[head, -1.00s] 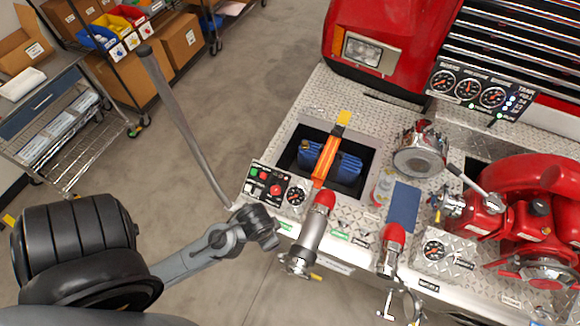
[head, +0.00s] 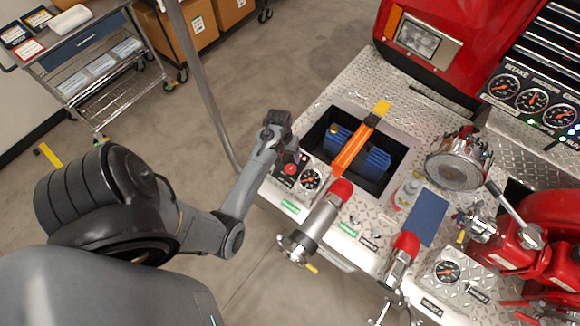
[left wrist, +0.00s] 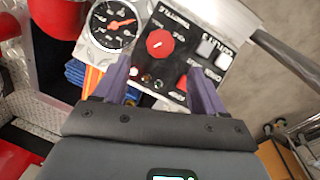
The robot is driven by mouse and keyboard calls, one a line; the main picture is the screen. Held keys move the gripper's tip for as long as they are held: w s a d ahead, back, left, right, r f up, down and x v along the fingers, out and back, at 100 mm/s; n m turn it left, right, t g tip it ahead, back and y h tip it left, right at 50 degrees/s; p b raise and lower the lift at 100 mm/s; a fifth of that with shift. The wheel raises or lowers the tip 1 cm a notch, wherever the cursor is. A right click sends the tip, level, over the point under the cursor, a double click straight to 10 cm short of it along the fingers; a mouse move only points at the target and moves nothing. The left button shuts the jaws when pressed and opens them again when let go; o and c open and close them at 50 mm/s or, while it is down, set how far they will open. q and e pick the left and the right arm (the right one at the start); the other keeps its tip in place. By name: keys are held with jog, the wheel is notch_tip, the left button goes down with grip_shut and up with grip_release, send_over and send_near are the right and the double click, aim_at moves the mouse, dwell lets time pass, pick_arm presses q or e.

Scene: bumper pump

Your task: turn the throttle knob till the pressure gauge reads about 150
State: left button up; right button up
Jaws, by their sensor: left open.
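The red throttle knob (left wrist: 159,43) sits on a black control panel (left wrist: 183,22) in the left wrist view. My left gripper (left wrist: 160,68) is open, with its two purple fingers on either side of the knob and apart from each other. I cannot tell whether they touch the panel. In the head view the left gripper (head: 287,148) hangs over the control panel and hides part of it. A three-dial gauge panel stands at the upper right, with the middle dial labelled pressure (head: 532,100); its reading is too small to tell. My right gripper is out of view.
A round gauge (left wrist: 112,25) sits beside the control panel. A red-tipped nozzle (head: 325,215) and a bin with blue items and an orange strap (head: 352,148) lie close to the gripper. A grey pole (head: 208,95) rises just left of the panel.

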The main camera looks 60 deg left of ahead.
aim_at(291, 168)
pick_arm(q)
jog(key=f, duration=0.5)
jog(key=d+f, duration=0.1)
jog(key=f, duration=0.2)
jog(key=shift+w+f, duration=0.25)
jog(key=shift+w, duration=0.15)
jog(key=shift+c, duration=0.2)
jog(key=c, duration=1)
jog(key=shift+r, duration=0.15)
jog(key=m+y+p, duration=0.1)
jog(key=m+p, duration=0.1)
jog(key=p, duration=0.1)
jog(key=shift+r+m+g, duration=0.1)
jog(key=shift+m+g, duration=0.2)
jog(key=shift+g, duration=0.1)
jog(key=shift+m+y+p, duration=0.4)
jog(key=shift+d+f, duration=0.1)
jog(key=shift+f, duration=0.15)
jog(key=o, duration=1)
